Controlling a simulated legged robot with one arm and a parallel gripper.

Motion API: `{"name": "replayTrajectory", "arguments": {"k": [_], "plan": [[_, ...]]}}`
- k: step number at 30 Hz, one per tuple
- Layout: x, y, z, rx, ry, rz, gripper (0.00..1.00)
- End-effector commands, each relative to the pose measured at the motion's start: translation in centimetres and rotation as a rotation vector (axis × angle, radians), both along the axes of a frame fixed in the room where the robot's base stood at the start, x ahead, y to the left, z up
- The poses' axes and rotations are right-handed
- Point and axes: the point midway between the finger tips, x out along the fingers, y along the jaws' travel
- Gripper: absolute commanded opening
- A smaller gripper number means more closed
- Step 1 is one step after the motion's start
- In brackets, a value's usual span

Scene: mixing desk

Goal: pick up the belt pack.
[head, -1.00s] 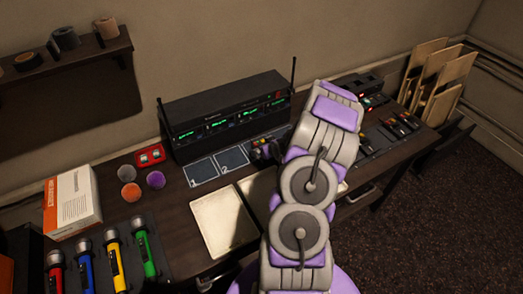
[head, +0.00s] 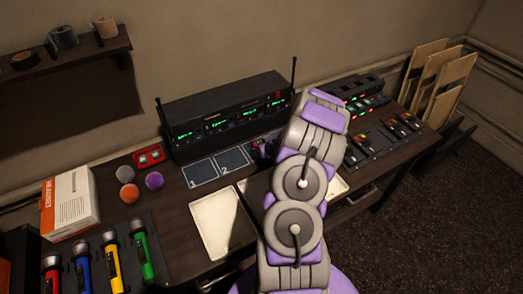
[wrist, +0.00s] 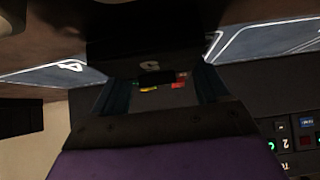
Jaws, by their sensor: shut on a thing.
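The belt pack (wrist: 140,45) is a dark block with a pale mark and small red and yellow spots at its near end. It shows in the wrist view between the fingers of my gripper (wrist: 160,90), which is shut on it. In the head view my gripper (head: 262,150) is a small dark and purple shape beside the numbered pads, mostly behind my arm. The belt pack cannot be made out clearly there. I cannot tell whether it touches the desk.
A black receiver rack (head: 225,115) with green displays and antennas stands behind the pads (head: 200,172). A mixer (head: 385,135) is on the right. Coloured flashlights (head: 110,255), a white box (head: 70,203) and foam balls (head: 154,181) are on the left. A pale tray (head: 222,222) lies in front.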

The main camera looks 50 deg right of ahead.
Motion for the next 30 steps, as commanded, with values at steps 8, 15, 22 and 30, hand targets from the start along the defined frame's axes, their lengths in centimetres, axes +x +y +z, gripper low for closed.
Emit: {"name": "replayTrajectory", "arguments": {"k": [8, 15, 22, 30], "plan": [[0.0, 0.0, -0.1, 0.001, 0.001, -0.001, 0.36], [0.0, 0.0, 0.0, 0.001, 0.001, -0.001, 0.34], [0.0, 0.0, 1.6, 0.000, 0.000, 0.000, 0.34], [-0.6, 0.4, 3.7, 0.004, 0.000, -0.001, 0.34]]}}
